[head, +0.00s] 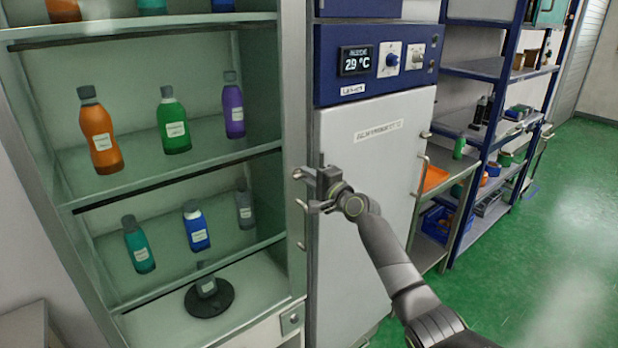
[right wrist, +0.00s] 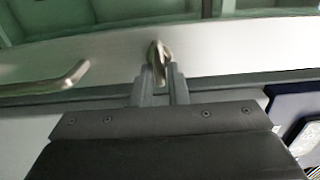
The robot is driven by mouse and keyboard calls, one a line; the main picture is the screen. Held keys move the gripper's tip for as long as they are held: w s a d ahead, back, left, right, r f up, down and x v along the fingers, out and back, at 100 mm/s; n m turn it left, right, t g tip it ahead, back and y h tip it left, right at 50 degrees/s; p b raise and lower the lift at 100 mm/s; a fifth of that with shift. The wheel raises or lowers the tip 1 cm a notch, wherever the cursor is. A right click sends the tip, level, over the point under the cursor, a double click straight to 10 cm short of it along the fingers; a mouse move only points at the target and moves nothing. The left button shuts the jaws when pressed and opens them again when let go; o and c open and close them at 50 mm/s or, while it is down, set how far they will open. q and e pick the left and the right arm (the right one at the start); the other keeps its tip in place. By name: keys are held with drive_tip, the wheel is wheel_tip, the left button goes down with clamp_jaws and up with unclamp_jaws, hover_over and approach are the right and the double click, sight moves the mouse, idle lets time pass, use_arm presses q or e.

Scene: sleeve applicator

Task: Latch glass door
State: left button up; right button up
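The tall cabinet with glass front (head: 190,190) stands at the left, with bottles showing on its shelves. It looks closed, though reflections make the glass hard to judge. My right gripper (head: 312,188) is at the cabinet's right-hand frame, at mid height. In the right wrist view, its two fingers (right wrist: 160,88) are close together on either side of a small metal latch lever (right wrist: 159,62) and appear to pinch it. A curved handle (right wrist: 62,76) is on the same pale strip to the left. My left gripper is not in view.
A white unit with a blue display panel (head: 374,62) stands close right of the cabinet, with its own door handle (head: 421,175). Blue shelving (head: 485,70) holds supplies farther right. The green floor (head: 540,260) is clear at the right.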

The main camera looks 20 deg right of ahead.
drive_tip(key=o, duration=0.3)
drive_tip(key=shift+o, duration=0.2)
drive_tip(key=b+v, duration=0.2)
drive_tip(key=v, duration=1.5)
drive_tip(key=shift+s, duration=0.2)
drive_tip(key=shift+d+f, duration=0.1)
drive_tip(key=shift+d, duration=0.05)
